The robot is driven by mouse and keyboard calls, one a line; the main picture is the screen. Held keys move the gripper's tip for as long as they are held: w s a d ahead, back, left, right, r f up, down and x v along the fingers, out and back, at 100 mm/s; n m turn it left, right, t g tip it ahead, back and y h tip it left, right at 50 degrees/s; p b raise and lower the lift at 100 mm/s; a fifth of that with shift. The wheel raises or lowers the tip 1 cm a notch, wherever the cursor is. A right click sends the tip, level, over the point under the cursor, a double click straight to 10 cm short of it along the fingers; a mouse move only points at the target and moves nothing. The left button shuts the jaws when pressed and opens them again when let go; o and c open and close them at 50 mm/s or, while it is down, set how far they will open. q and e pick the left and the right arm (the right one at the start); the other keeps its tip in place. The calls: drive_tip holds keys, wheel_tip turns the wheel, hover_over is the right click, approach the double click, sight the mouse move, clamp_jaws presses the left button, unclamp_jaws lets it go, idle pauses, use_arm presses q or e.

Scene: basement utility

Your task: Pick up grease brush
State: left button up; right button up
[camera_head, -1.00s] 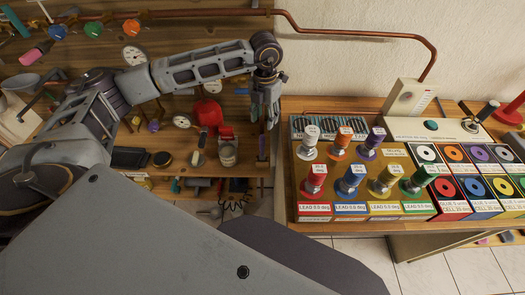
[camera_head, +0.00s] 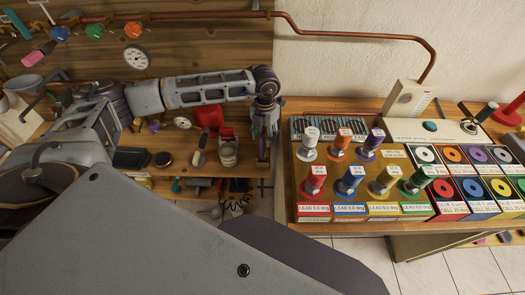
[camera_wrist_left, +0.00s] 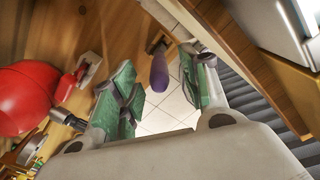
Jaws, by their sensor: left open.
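A tool with a purple handle (camera_wrist_left: 159,72), which looks like the grease brush, shows between my left fingers in the left wrist view. Its far end lies by the wooden bench edge; its bristles cannot be made out. In the head view it is a small upright shape (camera_head: 263,147) just below my left gripper (camera_head: 266,128), at the bench's right end. My left gripper, also in the left wrist view (camera_wrist_left: 165,72), is open, its green-padded fingers on either side of the handle. I cannot tell whether they touch it. My right gripper is not in view.
To the right, a wooden bench (camera_head: 292,205) carries bottles and labelled boxes. A gap with floor tiles lies between the benches.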

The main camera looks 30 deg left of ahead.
sight(262, 145)
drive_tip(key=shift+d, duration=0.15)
use_arm(q)
drive_tip(key=shift+f, duration=0.2)
drive_tip(key=shift+s+a+f+p, duration=0.1)
drive_tip(key=shift+s+f+p, duration=0.2)
drive_tip(key=shift+f, duration=0.4)
wheel_tip(262, 145, down, 3)
drive_tip(key=shift+a+r+p, duration=0.1)
drive_tip(key=shift+r+p, duration=0.05)
drive_tip(key=shift+p, duration=0.2)
drive_tip(key=shift+f, duration=0.4)
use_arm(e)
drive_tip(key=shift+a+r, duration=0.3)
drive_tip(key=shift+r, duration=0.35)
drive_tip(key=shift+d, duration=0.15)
